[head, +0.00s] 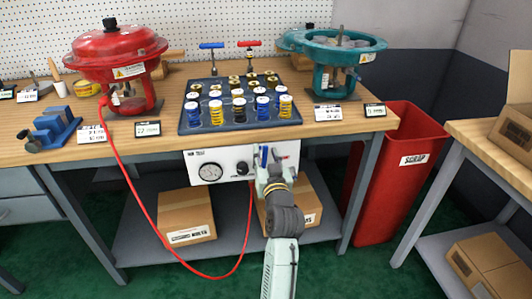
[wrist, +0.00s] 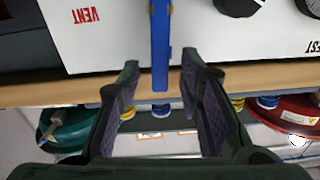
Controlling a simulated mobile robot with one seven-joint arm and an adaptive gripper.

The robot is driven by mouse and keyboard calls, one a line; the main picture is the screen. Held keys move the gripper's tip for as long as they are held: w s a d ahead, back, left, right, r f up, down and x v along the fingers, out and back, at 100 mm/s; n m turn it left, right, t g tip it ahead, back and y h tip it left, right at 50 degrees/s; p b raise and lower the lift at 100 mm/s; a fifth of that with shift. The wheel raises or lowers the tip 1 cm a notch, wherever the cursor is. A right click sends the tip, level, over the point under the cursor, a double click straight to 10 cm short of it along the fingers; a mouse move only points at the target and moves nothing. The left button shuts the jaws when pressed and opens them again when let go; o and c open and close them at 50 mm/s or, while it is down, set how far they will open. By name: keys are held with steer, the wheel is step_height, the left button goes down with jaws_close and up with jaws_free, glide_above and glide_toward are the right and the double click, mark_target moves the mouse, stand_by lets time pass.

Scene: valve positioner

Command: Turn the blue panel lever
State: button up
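The blue panel lever (wrist: 161,45) hangs from the white front panel (wrist: 105,35) in the wrist view, which looks upside down. Its free end lies between the two fingers of my gripper (wrist: 160,75), with a gap on each side. The gripper is open and no finger visibly touches the lever. In the head view my gripper (head: 268,172) is in front of the right part of the white panel (head: 225,155). A small part of the blue lever (head: 264,156) shows there; the gripper hides the rest.
The panel also carries a gauge (head: 210,172) and a black knob (head: 242,168), left of my gripper. A red hose (head: 128,190) loops below the panel. The wooden bench (head: 165,85) above holds a dark tray (head: 190,127) of springs. A red bin (head: 385,185) stands right.

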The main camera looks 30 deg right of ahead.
steer(key=shift+w, duration=0.25)
jaws_close()
stand_by(0.3)
stand_by(0.4)
